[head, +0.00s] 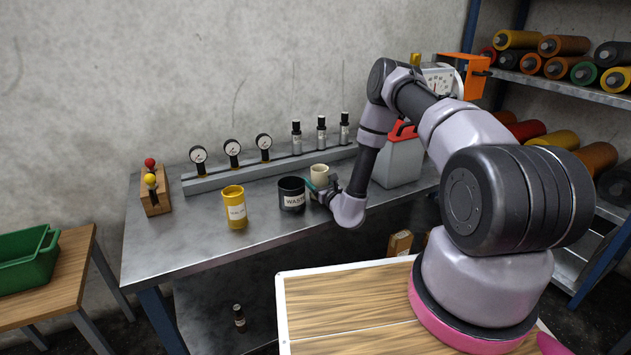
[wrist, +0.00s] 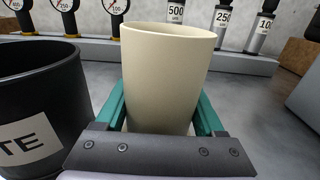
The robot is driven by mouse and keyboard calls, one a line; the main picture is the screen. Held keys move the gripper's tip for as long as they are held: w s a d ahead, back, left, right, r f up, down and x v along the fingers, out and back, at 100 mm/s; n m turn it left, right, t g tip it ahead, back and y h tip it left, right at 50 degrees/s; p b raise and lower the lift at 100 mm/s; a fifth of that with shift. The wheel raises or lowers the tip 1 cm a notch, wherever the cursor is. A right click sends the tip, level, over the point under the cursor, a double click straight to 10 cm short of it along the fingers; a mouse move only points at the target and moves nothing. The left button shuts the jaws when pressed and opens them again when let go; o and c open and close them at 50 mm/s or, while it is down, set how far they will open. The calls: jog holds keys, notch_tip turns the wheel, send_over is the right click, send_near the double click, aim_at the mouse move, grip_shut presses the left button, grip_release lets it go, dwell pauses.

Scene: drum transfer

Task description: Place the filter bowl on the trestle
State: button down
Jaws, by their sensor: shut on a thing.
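My gripper (head: 317,191) is shut on a cream, tapered, open-topped cup, which I take for the filter bowl (wrist: 165,70). The green fingers lie against its two sides in the wrist view. The bowl is upright, and its upper part also shows in the head view (head: 320,174), above the steel workbench (head: 190,263). I cannot tell whether its base touches the bench. A low wooden-topped table (head: 45,285), which may be the trestle, stands at the far left of the head view.
A black WASTE pot (head: 292,196) stands just left of the bowl, with a yellow tin (head: 234,210) further left. The gauge rail (head: 215,181) runs behind. A grey canister (head: 398,162) stands right. A green crate (head: 27,262) sits on the low table, whose front top is bare.

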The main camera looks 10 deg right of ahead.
jog(key=shift+f, duration=0.15)
grip_release()
jog(key=shift+s, duration=0.15)
jog(key=v, duration=1.1)
jog(key=shift+s+d, duration=0.15)
jog(key=shift+s, duration=0.15)
